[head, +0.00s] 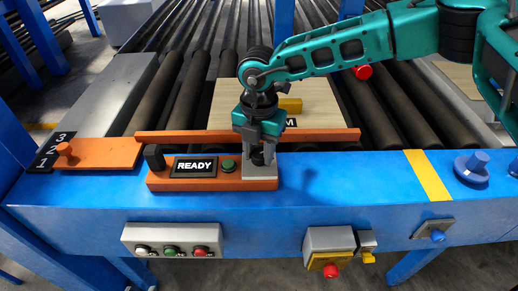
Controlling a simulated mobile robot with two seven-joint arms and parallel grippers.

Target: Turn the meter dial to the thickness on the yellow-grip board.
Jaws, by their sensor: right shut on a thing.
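The meter is an orange unit (210,184) on the blue rail, with a black display (194,167) reading "READY", a green button (228,165) and a black upright knob (154,157) at its left end. My right gripper (258,155) points down at the grey block (260,172) at its right end. It is shut on a small dark knob there, apparently the dial; the fingers hide most of it and any scale. Behind, the pale wood board (225,108) with a yellow grip (291,105) lies on the rollers. Its label is mostly hidden by my gripper; only an "M" shows. My left gripper is not in view.
A long orange bar (320,135) runs behind the meter. The rail front carries a button box (173,240) and a red stop button (331,270).

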